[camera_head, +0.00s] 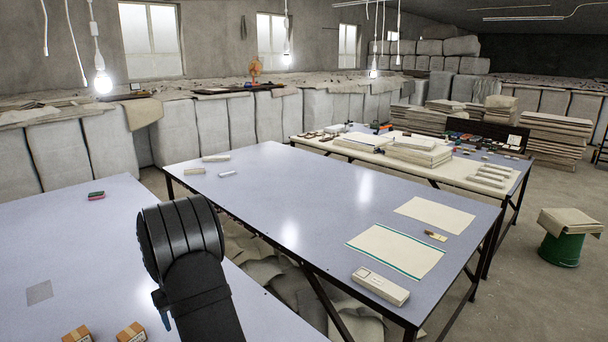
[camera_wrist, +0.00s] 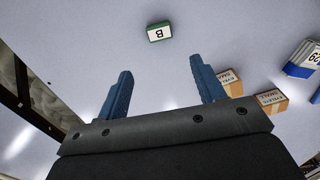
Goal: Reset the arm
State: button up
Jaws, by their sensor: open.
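My gripper (camera_wrist: 160,88) shows in the wrist view with its two blue fingers spread wide apart and nothing between them. It is over the bluish-grey table top (camera_wrist: 90,40). In the head view my black arm rises in front of the near-left table (camera_head: 60,240), and the fingers are mostly hidden behind it. No folding cloth is held. Two flat beige cloths or sheets (camera_head: 436,214) lie on the middle table, the nearer one with green edges (camera_head: 397,250).
Small cardboard boxes (camera_wrist: 271,102) and a blue-white block (camera_wrist: 302,60) lie right of the fingers. A green-white block marked B (camera_wrist: 159,32) lies ahead. In the head view, a pale box (camera_head: 380,287) sits on the middle table (camera_head: 300,200). A gap separates the tables.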

notch_tip(320, 180, down, 13)
jog(key=shift+r, duration=0.1)
jog(key=r, duration=0.5)
jog(key=shift+d+r, duration=0.1)
jog(key=shift+d, duration=0.3)
jog(key=d+r, duration=0.6)
jog(key=d, duration=0.4)
jog(key=s+a, duration=0.9)
jog(key=a, duration=0.3)
jog(key=s+a+f, duration=0.1)
jog(key=a+f, duration=0.1)
jog(key=a, duration=0.2)
jog(key=s+a+f, duration=0.1)
jog(key=a+f, duration=0.2)
jog(key=s+a+f, duration=0.2)
jog(key=a+f, duration=0.1)
jog(key=a, duration=0.1)
jog(key=shift+a, duration=0.3)
jog(key=shift+w+f, duration=0.1)
jog(key=shift+f, duration=0.5)
